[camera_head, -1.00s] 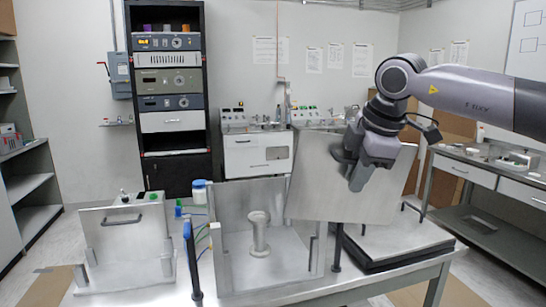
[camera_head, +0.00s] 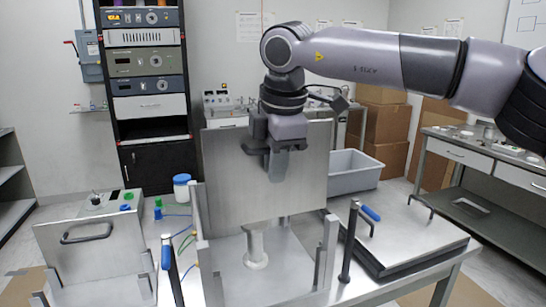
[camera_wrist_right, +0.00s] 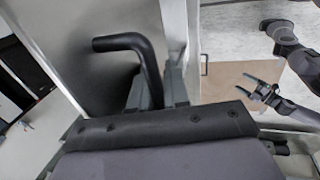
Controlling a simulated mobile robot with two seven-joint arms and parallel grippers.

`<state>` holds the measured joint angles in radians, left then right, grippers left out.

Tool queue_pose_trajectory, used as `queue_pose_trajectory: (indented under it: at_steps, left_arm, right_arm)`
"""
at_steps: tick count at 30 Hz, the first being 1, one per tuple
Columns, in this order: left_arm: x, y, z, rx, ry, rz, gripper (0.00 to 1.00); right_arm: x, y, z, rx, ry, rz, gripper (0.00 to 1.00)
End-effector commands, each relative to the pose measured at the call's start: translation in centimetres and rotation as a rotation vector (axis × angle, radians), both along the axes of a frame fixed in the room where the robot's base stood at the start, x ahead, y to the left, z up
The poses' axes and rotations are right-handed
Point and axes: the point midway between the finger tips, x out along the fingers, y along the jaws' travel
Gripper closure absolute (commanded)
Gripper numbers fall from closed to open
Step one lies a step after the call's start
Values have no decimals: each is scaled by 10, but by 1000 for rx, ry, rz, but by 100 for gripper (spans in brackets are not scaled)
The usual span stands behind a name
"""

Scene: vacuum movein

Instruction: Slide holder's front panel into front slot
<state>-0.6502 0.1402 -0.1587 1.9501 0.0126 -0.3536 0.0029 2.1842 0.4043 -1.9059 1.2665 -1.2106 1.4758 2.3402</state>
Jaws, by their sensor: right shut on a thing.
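My right gripper (camera_head: 278,152) is shut on the black handle (camera_wrist_right: 135,45) of the front panel, a flat grey metal plate (camera_head: 225,170). The handle and part of the plate also show in the right wrist view. The panel hangs upright above the open metal holder (camera_head: 225,280), whose slotted posts stand at its sides. A pale spool-shaped post (camera_head: 256,250) stands inside the holder, close to the panel's lower edge. I cannot tell whether the panel's edges are in a slot. My left gripper (camera_wrist_right: 258,88) shows only in the right wrist view, open and empty.
A metal box with a handle (camera_head: 95,255) stands to the left. A flat plate on a dark base (camera_head: 410,235) lies to the right. Upright rods with blue handles (camera_head: 370,213) flank the holder. A grey bin (camera_head: 350,172) and a white, blue-lidded jar (camera_head: 182,190) stand behind.

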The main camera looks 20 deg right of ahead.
Motion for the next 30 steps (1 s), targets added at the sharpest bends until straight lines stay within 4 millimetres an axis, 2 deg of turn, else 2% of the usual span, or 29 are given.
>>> queue_pose_trajectory:
  at_steps: [15, 24, 30]
  left_arm:
    - [-1, 0, -3, 0, 3, -1, 26]
    - [-1, 0, -14, 0, 2, -1, 26]
    - [0, 0, -32, -1, 0, -1, 26]
  right_arm:
    - [0, 0, -45, 2, -1, -1, 100]
    - [0, -1, -72, 1, -2, -1, 100]
    - [0, 0, -90, 2, -3, 0, 100]
